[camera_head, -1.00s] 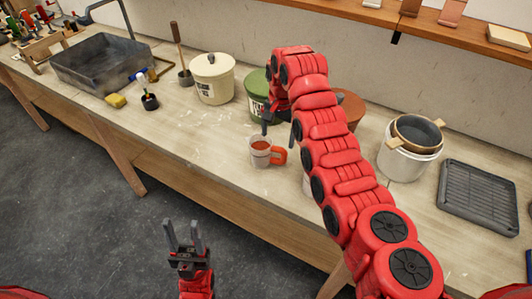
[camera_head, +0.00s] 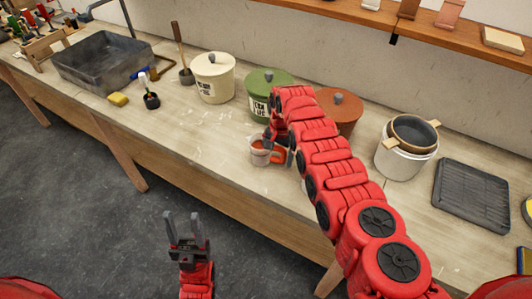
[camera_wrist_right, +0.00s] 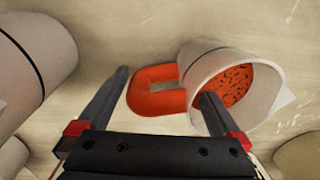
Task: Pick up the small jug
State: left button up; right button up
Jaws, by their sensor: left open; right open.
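The small jug (camera_head: 259,156) is pale with an orange handle and a speckled orange inside. It stands on the bench near its front edge, and in the right wrist view the jug (camera_wrist_right: 200,62) shows its mouth on the right and its handle on the left. My right gripper (camera_wrist_right: 165,84) is open, with the handle seen between its two fingers. One finger overlaps the jug's rim; I cannot tell whether it touches. In the head view the right gripper (camera_head: 280,148) partly covers the handle. My left gripper (camera_head: 186,228) is open and empty, in front of the bench.
Behind the jug stand a cream lidded pot (camera_head: 214,85), a green pot (camera_head: 259,108) and a brown pot (camera_head: 342,108). A white bucket (camera_head: 400,162) and a dark ribbed tray (camera_head: 472,195) are to the right.

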grip_shut()
dwell(0.6)
